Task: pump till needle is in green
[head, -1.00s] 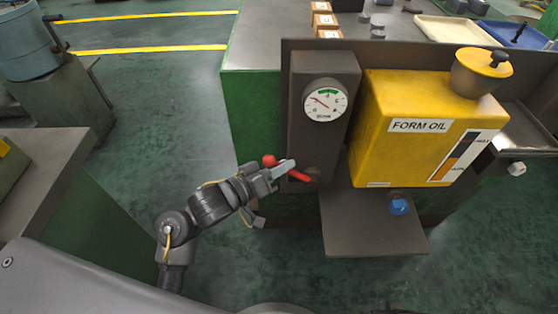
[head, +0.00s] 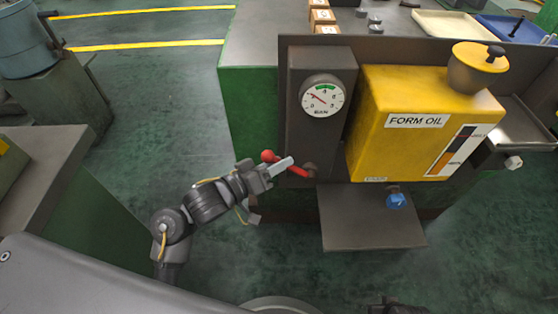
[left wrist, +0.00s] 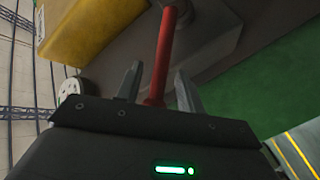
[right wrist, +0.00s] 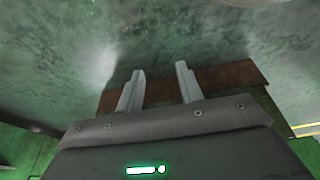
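The pressure gauge (head: 322,96) is on a dark upright panel. Its red needle lies at the upper left of the dial, outside the green band at the top. The red pump lever (head: 299,171) sticks out low on the panel, ending in a red ball. My left gripper (head: 286,163) is at the lever. In the left wrist view the red lever (left wrist: 165,55) runs between the two fingers, which stand apart with gaps beside it. My right gripper (right wrist: 160,68) is open and empty above the floor.
A yellow FORM OIL tank (head: 415,125) stands right of the gauge, with a blue knob (head: 396,201) below it. A grey plate (head: 370,222) juts out underneath. A bench (head: 45,180) stands at left. Green floor is clear between.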

